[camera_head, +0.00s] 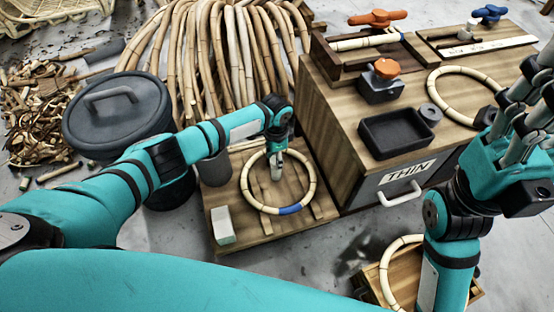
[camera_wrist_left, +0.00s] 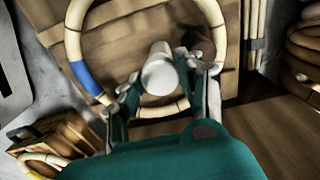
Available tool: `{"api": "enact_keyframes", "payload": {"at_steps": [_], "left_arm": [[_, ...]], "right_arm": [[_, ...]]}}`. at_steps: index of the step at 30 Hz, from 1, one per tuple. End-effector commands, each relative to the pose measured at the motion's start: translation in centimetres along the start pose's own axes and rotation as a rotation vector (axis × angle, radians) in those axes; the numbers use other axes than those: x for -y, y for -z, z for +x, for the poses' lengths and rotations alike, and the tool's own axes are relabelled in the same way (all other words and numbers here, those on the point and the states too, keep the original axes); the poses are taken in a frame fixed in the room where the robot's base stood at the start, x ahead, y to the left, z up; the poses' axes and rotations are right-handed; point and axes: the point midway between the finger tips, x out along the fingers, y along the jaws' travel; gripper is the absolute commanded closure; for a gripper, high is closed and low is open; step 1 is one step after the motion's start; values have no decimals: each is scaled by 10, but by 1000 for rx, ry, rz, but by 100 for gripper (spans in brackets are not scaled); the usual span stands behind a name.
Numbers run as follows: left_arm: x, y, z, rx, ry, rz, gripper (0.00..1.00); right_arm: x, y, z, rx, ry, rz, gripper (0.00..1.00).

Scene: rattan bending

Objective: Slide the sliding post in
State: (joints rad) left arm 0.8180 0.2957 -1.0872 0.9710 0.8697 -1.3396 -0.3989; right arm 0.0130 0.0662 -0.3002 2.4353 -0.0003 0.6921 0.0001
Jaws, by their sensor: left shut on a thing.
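The pale cylindrical sliding post (camera_head: 277,173) stands on a wooden board (camera_head: 227,201), inside a rattan ring (camera_head: 245,196) with a blue band. My left gripper (camera_head: 277,152) reaches down from above and is shut on the post. In the left wrist view, the post (camera_wrist_left: 158,72) sits between the two fingers (camera_wrist_left: 165,88), its round end showing, with the ring (camera_wrist_left: 75,30) around it. The fingers and palm hide the post's far side. My right gripper (camera_head: 530,105) is raised at the right, its fingers spread and empty.
A wooden cabinet (camera_head: 330,110) marked THIN stands right of the board, with a black tray (camera_head: 397,132) and another ring (camera_head: 437,88) on top. A lidded grey bin (camera_head: 118,118) stands left. A small pale block (camera_head: 222,225) sits on the board's front left corner. Rattan poles (camera_head: 215,50) lie behind.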

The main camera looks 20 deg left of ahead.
Motion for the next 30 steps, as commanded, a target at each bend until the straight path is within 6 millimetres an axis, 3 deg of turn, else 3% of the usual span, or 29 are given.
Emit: {"api": "enact_keyframes", "payload": {"at_steps": [1,6,17,30], "left_arm": [[6,1,-3,-9,16,-2,61],[6,1,-2,-7,14,-2,38],[4,0,-7,-5,9,-1,38],[4,1,-92,-7,13,0,38]], "right_arm": [[0,0,0,0,0,0,60],[0,0,0,0,0,0,60],[0,0,0,0,-2,-1,60],[0,0,0,0,-1,0,60]]}}
